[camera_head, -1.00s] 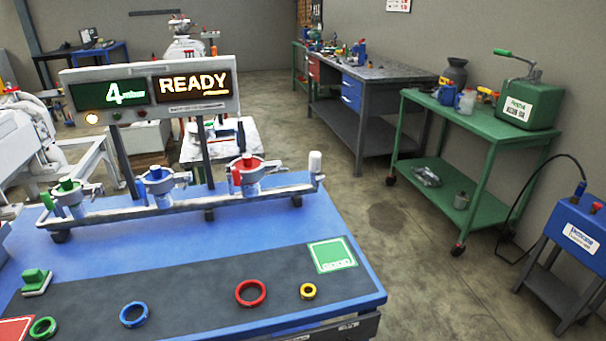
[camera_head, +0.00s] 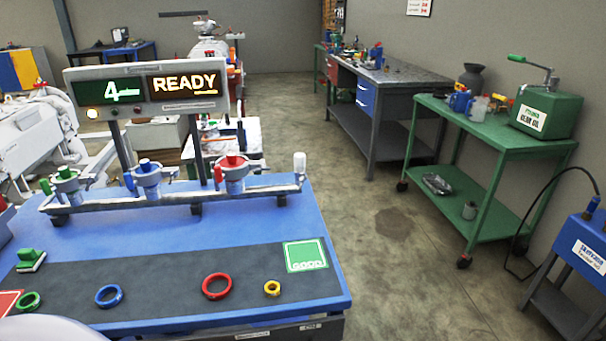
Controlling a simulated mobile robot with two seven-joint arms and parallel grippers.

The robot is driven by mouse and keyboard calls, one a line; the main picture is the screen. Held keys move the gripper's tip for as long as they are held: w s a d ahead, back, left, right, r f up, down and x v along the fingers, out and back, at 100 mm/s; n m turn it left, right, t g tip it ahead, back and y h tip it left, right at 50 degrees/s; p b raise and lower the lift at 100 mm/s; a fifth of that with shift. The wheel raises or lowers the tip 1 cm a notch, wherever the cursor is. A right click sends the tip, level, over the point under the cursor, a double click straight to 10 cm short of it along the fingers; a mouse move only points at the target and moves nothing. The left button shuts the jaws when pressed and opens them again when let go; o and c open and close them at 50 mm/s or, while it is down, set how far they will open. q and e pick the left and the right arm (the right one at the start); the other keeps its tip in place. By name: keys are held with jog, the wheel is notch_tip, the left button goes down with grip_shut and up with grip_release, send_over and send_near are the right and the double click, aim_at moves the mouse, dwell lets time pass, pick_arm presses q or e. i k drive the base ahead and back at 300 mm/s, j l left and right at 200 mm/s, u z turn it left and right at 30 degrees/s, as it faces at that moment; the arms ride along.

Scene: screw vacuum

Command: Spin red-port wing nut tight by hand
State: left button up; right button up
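The red port (camera_head: 234,172) is the rightmost of three ports on a metal manifold (camera_head: 110,201) across the back of the blue table. It has a red top and a clamp around it; its wing nut is too small to make out clearly. The blue port (camera_head: 147,177) is in the middle and the green port (camera_head: 66,184) is at the left. A red ring (camera_head: 217,286) lies flat on the dark mat in front. Neither of my grippers shows; a pale rounded shape at the bottom left edge appears to be part of me.
A display (camera_head: 147,88) reading "4" and "READY" stands behind the manifold. A blue ring (camera_head: 109,296), green ring (camera_head: 29,301), yellow ring (camera_head: 272,288) and green GOOD square (camera_head: 305,256) are on the mat. A green cart (camera_head: 484,176) stands right, with open floor between.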

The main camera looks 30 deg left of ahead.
aim_at(261, 168)
jog(key=i+l+z, duration=0.2)
jog(key=z, duration=0.2)
jog(key=i+l+z, duration=0.25)
jog(key=l+z, duration=0.15)
jog(key=i+l+u, duration=0.1)
jog(key=i+u, duration=0.15)
jog(key=i, duration=0.15)
jog(key=i+l+u, duration=0.25)
jog(key=i, duration=0.15)
jog(key=i+u, duration=0.15)
jog(key=u, duration=0.25)
jog(key=i+u, duration=0.1)
jog(key=u, duration=0.3)
jog(key=i+u, duration=0.15)
jog(key=u, duration=0.25)
jog(key=i+u, duration=0.1)
jog(key=u, duration=0.35)
jog(key=i+l+u, duration=0.1)
jog(key=u, duration=0.35)
jog(key=i+l+u, duration=0.1)
jog(key=u, duration=0.4)
jog(key=i+l+u, duration=0.1)
jog(key=u, duration=0.35)
jog(key=l+u, duration=0.25)
jog(key=u, duration=0.2)
jog(key=i, duration=0.05)
